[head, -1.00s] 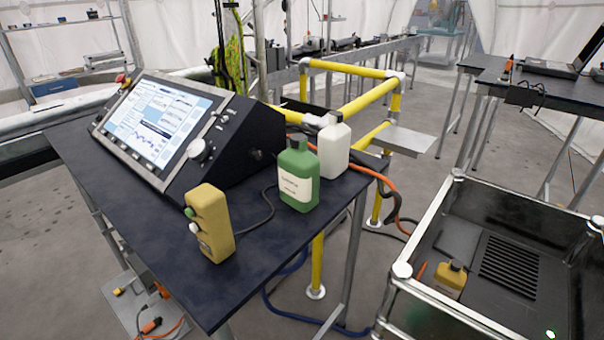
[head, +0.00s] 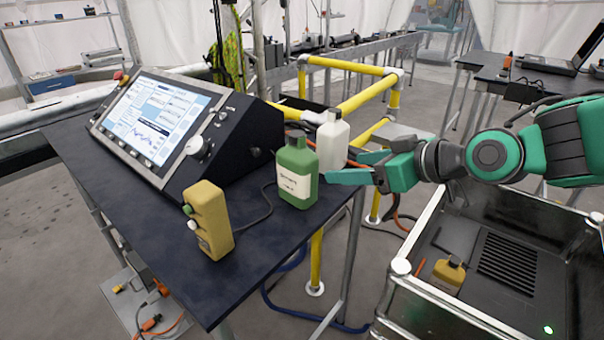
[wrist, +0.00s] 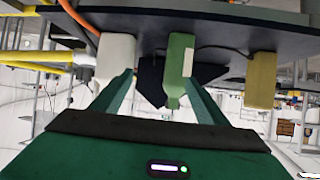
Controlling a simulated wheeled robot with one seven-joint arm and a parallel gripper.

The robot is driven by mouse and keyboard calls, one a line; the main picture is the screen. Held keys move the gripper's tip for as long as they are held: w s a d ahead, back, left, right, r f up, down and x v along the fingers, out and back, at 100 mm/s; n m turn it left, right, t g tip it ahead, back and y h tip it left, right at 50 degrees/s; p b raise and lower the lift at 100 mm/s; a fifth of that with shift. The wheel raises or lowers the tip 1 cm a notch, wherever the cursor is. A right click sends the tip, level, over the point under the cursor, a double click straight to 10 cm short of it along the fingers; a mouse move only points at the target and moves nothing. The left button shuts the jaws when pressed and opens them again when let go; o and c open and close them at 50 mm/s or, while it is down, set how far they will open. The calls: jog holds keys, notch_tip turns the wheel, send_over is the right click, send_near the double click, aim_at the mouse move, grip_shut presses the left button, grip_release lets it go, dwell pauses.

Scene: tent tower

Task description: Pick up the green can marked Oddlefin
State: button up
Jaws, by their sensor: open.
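The green can (head: 298,174), a squared bottle with a dark cap and a pale label, stands upright near the right edge of the dark table (head: 270,262). Its label is too small to read surely. My gripper (head: 347,167) is open just to the right of the can, its fingers pointing left toward it. In the wrist view, which is upside down, the green can (wrist: 180,68) shows ahead near the right fingertip of my gripper (wrist: 159,76). Nothing is between the fingers that I can see gripped.
A white bottle (head: 333,138) stands close behind the can, near my upper finger. A yellow button box (head: 209,220) and a console with a screen (head: 160,115) share the table. A metal-framed cart (head: 430,296) holding a yellow bottle (head: 449,270) stands at the right.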

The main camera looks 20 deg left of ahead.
aim_at(313, 159)
jog(key=shift+n+y, duration=0.5)
jog(key=shift+y, duration=0.1)
jog(key=a, duration=0.1)
jog(key=a+r, duration=0.1)
jog(key=s+a, duration=0.1)
jog(key=a, duration=0.1)
jog(key=shift+r, duration=0.35)
jog(key=x, duration=0.4)
jog(key=shift+a, duration=0.2)
jog(key=shift+s+f+x, duration=0.1)
jog(key=shift+s+x, duration=0.05)
jog(key=shift+x, duration=1.35)
jog(key=shift+s+f+x, duration=0.15)
jog(key=shift+s+x, duration=0.05)
jog(key=shift+x, duration=1.35)
jog(key=shift+r, duration=0.1)
jog(key=shift+r, duration=0.1)
jog(key=c, duration=1.6)
